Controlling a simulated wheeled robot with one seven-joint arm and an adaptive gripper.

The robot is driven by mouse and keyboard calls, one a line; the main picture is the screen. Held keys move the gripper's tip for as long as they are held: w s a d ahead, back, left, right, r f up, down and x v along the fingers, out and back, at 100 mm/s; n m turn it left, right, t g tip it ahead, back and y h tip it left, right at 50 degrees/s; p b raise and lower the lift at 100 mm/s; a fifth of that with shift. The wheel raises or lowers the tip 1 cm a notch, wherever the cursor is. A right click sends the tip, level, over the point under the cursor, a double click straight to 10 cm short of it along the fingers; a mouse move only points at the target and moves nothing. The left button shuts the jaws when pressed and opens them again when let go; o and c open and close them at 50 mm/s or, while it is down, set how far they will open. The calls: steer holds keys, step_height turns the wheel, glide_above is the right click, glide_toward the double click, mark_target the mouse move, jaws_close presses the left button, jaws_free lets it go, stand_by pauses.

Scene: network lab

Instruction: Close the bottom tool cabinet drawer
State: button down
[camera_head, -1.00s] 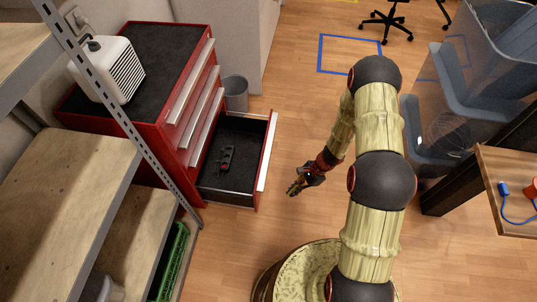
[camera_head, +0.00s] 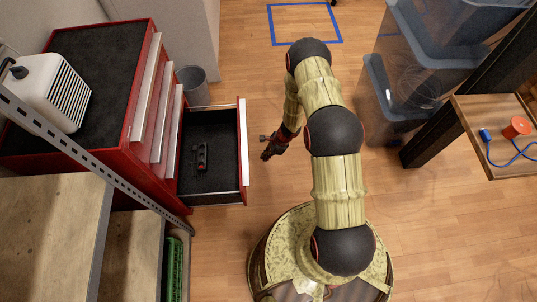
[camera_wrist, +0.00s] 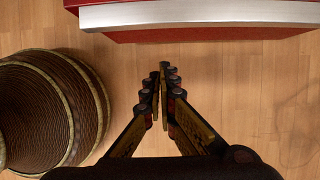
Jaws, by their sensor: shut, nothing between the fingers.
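The red tool cabinet (camera_head: 90,160) stands at the left in the head view. Its bottom drawer (camera_head: 222,181) is pulled out to the right, with a dark lining. A small black power strip (camera_head: 202,157) lies inside. The drawer front (camera_head: 243,150) is red with a pale top edge; it also shows at the top of the wrist view (camera_wrist: 200,16). My gripper (camera_head: 267,152) is just to the right of the drawer front, apart from it. In the wrist view my gripper (camera_wrist: 164,75) is shut and empty, its fingertips pointing toward the drawer front with floor between.
A grey bin (camera_head: 193,84) stands behind the drawer. Clear plastic boxes (camera_head: 410,100) and a wooden table (camera_head: 475,130) are at the right. A metal-framed shelf (camera_head: 50,235) is at the front left.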

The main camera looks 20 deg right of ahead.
steer(key=w+a+f+b, duration=0.1)
steer(key=a+f+b, duration=0.1)
steer(key=a, duration=0.3)
steer(key=shift+w+f, duration=0.35)
steer(key=shift+f, duration=0.15)
